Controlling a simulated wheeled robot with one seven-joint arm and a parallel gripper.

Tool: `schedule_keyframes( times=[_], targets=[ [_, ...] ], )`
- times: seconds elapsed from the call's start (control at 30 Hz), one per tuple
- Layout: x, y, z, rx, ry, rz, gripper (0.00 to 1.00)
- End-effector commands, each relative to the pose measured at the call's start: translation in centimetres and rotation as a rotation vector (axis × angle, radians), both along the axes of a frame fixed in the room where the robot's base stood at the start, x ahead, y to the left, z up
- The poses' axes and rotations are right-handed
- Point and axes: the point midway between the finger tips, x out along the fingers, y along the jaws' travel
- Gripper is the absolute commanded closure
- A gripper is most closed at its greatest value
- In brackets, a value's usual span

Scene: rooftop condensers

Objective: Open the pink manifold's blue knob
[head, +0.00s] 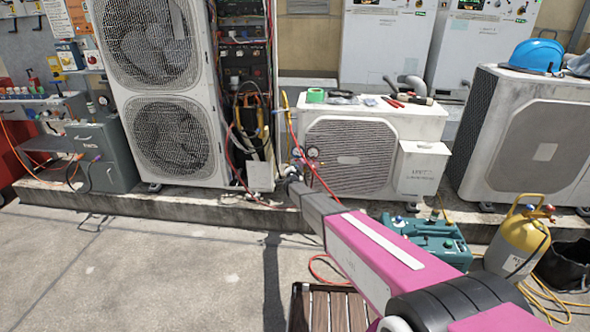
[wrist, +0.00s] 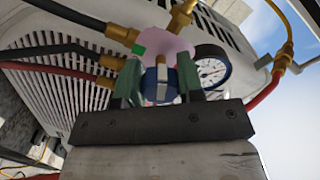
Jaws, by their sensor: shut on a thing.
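The pink manifold (wrist: 168,45) fills the upper middle of the wrist view, with brass fittings and a round white gauge (wrist: 212,71) on its right. The blue knob (wrist: 161,84) is on its near side, between the two green fingers of my gripper (wrist: 159,80). The fingers are shut on the knob, one on each side, and hide part of it. In the head view my gripper reaches the manifold in front of the white condenser; the gauges (head: 312,152) show there, but the knob is too small to make out.
Black, red and yellow hoses run close around the manifold. The low white condenser (head: 420,122) stands right behind it, and a tall condenser (head: 110,98) is to the left. A teal pump (head: 428,238) and yellow cylinder (head: 517,240) stand at right. Floor at left is clear.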

Motion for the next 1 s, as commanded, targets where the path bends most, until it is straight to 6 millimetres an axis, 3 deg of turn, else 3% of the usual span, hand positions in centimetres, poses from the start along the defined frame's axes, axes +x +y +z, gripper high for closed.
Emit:
schedule_keyframes(
  times=[0.6, 1.0],
  targets=[
    [-0.07, -0.1, -0.25, -0.584, 0.022, 0.002, 0.89],
    [-0.1, -0.2, -0.28, -0.873, 0.032, 0.002, 0.89]
  ],
)
